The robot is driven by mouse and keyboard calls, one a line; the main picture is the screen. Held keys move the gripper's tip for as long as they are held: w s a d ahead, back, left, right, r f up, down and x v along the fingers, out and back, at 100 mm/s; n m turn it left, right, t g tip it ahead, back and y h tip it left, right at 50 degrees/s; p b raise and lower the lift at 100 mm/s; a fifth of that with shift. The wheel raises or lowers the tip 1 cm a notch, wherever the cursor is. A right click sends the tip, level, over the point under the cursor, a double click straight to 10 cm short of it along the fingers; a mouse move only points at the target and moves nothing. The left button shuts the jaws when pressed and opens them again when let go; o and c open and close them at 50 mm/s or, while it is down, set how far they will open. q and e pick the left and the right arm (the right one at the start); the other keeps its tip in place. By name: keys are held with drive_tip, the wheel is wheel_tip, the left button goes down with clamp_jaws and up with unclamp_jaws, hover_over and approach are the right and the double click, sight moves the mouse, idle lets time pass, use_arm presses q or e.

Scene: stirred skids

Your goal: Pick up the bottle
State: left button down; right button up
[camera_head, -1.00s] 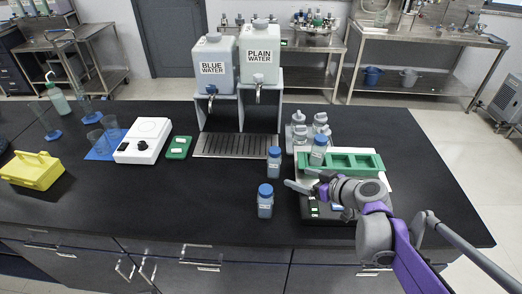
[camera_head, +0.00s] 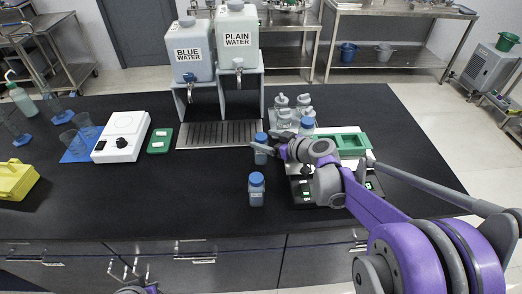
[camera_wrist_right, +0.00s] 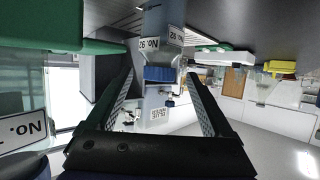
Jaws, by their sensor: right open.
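A blue-capped bottle (camera_head: 261,157) stands upright on the black bench in front of the drip tray. My right gripper (camera_head: 265,144) is at this bottle, coming from its right, with the jaws open. In the right wrist view, which is upside down, the bottle (camera_wrist_right: 160,48) with a "No. 92" label appears between the open fingers (camera_wrist_right: 160,98). Contact cannot be told. A second blue-capped bottle (camera_head: 256,190) stands nearer the bench's front edge. A third (camera_head: 307,127) stands by the green rack, partly hidden.
A green rack (camera_head: 350,141) and a scale lie under and beside my right arm. Clear bottles (camera_head: 283,117) stand behind it. Blue-water (camera_head: 190,52) and plain-water (camera_head: 237,40) tanks stand at the back. A white stirrer (camera_head: 121,138) and yellow box (camera_head: 14,180) are left. The bench's front left is clear.

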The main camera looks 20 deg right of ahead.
drive_tip(key=x, duration=0.3)
drive_tip(key=shift+s+d, duration=0.1)
clamp_jaws()
idle(0.4)
